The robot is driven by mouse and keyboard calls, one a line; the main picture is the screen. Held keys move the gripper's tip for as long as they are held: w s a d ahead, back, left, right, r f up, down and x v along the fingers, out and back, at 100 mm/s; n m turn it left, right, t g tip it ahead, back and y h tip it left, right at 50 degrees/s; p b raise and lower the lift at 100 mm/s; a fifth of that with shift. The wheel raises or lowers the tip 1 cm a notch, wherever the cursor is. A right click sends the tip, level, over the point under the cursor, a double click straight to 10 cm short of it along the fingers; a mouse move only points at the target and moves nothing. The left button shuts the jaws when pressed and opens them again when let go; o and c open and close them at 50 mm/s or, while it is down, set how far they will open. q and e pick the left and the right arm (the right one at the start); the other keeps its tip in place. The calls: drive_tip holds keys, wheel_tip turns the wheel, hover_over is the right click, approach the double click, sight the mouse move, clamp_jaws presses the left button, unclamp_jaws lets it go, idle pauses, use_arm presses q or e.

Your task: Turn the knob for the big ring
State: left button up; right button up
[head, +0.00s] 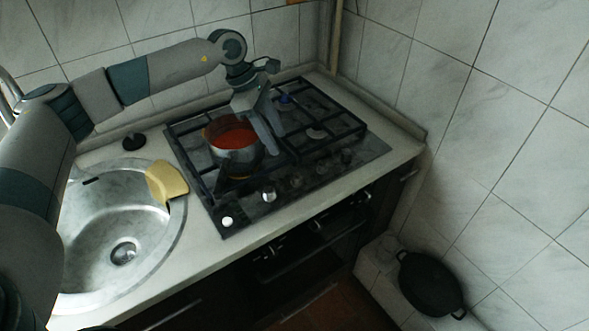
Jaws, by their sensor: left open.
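The black gas hob (219,205) is set in the counter, with a row of knobs along its front edge. A pale knob (227,221) is at the near left end and a silver knob (268,196) is beside it. Darker knobs (296,181) continue to the right and are hard to make out. My left gripper (275,138) is open, pointing down over the middle of the hob, behind the knobs and apart from them. It hides part of the grates. I cannot tell which burner is the big ring. My right gripper is out of view.
A pot (236,153) with red contents stands on the hob's left side, close to my left gripper. A small blue patch (286,99) shows at a back burner. A sink (98,225) with a yellow cloth (166,181) lies left. A black pan (430,284) rests low at right.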

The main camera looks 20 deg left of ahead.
sight(296, 175)
use_arm(q)
drive_tip(key=p+x, duration=0.4)
drive_tip(key=x, duration=0.8)
drive_tip(key=shift+f, duration=0.25)
drive_tip(key=shift+d+f, duration=0.2)
drive_tip(key=shift+f, duration=0.35)
drive_tip(key=shift+c, duration=0.7)
